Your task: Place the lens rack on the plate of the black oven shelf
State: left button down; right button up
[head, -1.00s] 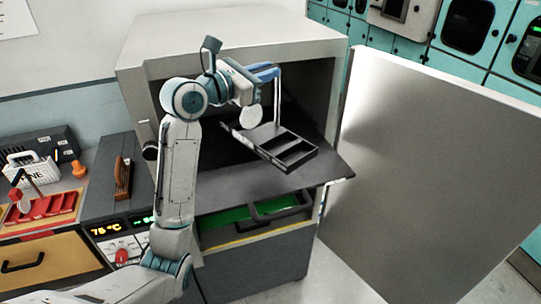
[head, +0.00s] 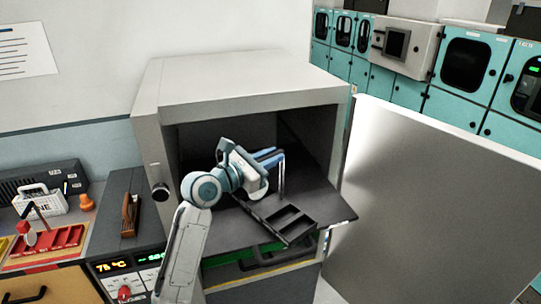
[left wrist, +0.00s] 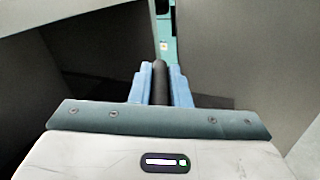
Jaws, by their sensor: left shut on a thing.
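The lens rack (head: 284,222) is a black tray with open compartments and a thin upright handle post (head: 282,180). My left gripper (head: 268,157) is shut on the rack's handle. In the left wrist view the dark round handle bar (left wrist: 160,85) sits between the blue fingers. The black oven shelf (head: 335,207) is a flat dark plate jutting from the oven mouth. The rack is over the shelf's front part, its near corner reaching the front edge in the picture. I cannot tell whether it touches the plate. My right gripper is not in view.
The grey oven (head: 240,85) stands around the shelf, its opening dark inside. Its open door (head: 430,200) bounds the right side. A green-lit drawer with a black handle (head: 265,258) is below the shelf. A bench with a red tray (head: 45,240) is at left.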

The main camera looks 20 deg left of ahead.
pick_arm(q)
jog(key=c, duration=1.4)
grip_release()
jog(key=shift+o, duration=0.2)
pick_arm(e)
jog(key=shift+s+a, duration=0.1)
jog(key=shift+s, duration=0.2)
pick_arm(q)
jog(key=shift+s, duration=0.1)
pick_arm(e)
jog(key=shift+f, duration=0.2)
